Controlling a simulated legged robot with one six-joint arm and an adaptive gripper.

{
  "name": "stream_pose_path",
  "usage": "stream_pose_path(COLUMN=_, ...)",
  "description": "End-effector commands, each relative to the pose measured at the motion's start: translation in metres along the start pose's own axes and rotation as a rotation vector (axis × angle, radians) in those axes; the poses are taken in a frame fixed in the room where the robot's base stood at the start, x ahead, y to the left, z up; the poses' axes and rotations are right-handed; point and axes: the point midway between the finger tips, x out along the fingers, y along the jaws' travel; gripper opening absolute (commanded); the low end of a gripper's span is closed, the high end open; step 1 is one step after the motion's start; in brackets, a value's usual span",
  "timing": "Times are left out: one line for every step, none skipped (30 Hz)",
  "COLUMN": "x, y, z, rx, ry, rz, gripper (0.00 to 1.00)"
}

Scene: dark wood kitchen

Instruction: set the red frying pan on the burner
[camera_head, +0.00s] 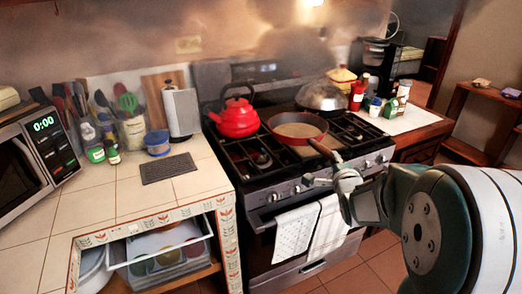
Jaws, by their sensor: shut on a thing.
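The red frying pan (298,126), with a tan inside, is level at the middle of the black stove (262,172). It looks to be at the grate, but I cannot tell whether its base touches. Its handle points toward the front right, to my gripper (338,172). My gripper is shut on the handle's end, above the stove's front edge. The burner under the pan is hidden. A bare front-left burner (260,160) shows left of the pan.
A red kettle (237,119) stands on the stove close left of the pan. A domed metal lid (322,97) is behind it. Bottles (357,95) stand at the right. Two towels (310,230) hang on the oven front. The left tiled counter (185,185) has free room.

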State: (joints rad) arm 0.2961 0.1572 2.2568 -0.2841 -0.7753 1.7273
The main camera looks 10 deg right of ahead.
Motion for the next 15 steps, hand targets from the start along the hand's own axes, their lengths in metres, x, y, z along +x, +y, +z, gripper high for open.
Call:
stream_pose_path(x=-0.002, y=-0.004, z=0.006, rx=0.000, ry=-0.004, rz=-0.011, gripper=0.00)
stream_pose_path(x=-0.004, y=-0.004, z=0.010, rx=0.002, ry=-0.006, rz=-0.015, gripper=0.00)
stream_pose_path(x=-0.008, y=-0.005, z=0.018, rx=0.004, ry=-0.010, rz=-0.020, gripper=0.00)
stream_pose_path(x=-0.011, y=-0.006, z=0.025, rx=0.005, ry=-0.012, rz=-0.024, gripper=0.00)
stream_pose_path(x=-0.015, y=-0.006, z=0.033, rx=0.007, ry=-0.015, rz=-0.028, gripper=0.00)
stream_pose_path(x=-0.022, y=-0.006, z=0.044, rx=0.008, ry=-0.017, rz=-0.034, gripper=0.00)
stream_pose_path(x=-0.027, y=-0.006, z=0.052, rx=0.010, ry=-0.018, rz=-0.038, gripper=0.00)
stream_pose_path(x=-0.033, y=-0.007, z=0.061, rx=0.011, ry=-0.019, rz=-0.043, gripper=0.00)
stream_pose_path(x=-0.041, y=-0.006, z=0.071, rx=0.011, ry=-0.020, rz=-0.047, gripper=0.00)
stream_pose_path(x=-0.047, y=-0.006, z=0.078, rx=0.011, ry=-0.020, rz=-0.049, gripper=0.00)
stream_pose_path(x=-0.053, y=-0.005, z=0.085, rx=0.012, ry=-0.019, rz=-0.052, gripper=0.00)
stream_pose_path(x=-0.060, y=-0.004, z=0.092, rx=0.011, ry=-0.017, rz=-0.054, gripper=0.00)
stream_pose_path(x=-0.066, y=-0.003, z=0.097, rx=0.011, ry=-0.015, rz=-0.055, gripper=0.00)
stream_pose_path(x=-0.070, y=-0.002, z=0.101, rx=0.010, ry=-0.013, rz=-0.055, gripper=0.00)
stream_pose_path(x=-0.076, y=-0.001, z=0.105, rx=0.009, ry=-0.011, rz=-0.056, gripper=0.00)
